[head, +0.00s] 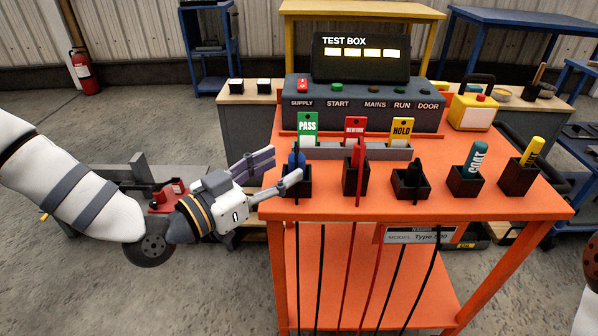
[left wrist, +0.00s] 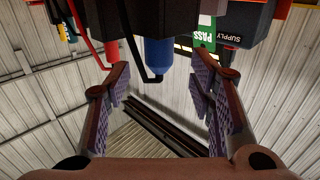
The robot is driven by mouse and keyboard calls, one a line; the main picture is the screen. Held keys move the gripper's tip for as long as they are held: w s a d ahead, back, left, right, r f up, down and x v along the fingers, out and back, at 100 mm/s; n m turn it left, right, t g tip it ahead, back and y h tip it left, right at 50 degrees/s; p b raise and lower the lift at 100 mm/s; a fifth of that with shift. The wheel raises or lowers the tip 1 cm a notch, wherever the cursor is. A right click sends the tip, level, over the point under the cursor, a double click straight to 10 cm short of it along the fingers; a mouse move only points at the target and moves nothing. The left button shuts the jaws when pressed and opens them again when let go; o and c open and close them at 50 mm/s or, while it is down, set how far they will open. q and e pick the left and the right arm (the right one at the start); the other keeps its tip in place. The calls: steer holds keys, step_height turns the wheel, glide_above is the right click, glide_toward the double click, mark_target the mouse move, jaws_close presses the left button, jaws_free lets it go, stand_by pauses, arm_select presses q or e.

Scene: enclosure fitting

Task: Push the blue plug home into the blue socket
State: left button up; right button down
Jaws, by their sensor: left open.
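The blue plug (head: 297,159) stands in a black holder (head: 298,181) at the left end of the orange table. In the left wrist view the blue plug (left wrist: 158,53) shows ahead, between the finger lines, with a black cable bending from it. My left gripper (head: 279,168) is open at the table's left edge, its fingers pointing toward the blue plug. The fingers (left wrist: 160,95) have nothing between them; I cannot tell whether one touches the holder. I cannot make out a blue socket in either view. My right gripper is not in view.
The test box (head: 361,107) stands at the table's back. Green PASS (head: 308,128), red (head: 355,130) and yellow HOLD (head: 402,131) tags stand before it. A red plug (head: 358,153), teal COAT bottle (head: 474,158) and yellow marker (head: 532,151) stand in holders to the right.

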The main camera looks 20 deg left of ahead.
mark_target(290, 162)
arm_select(q)
steer(key=x, duration=0.5)
jaws_close()
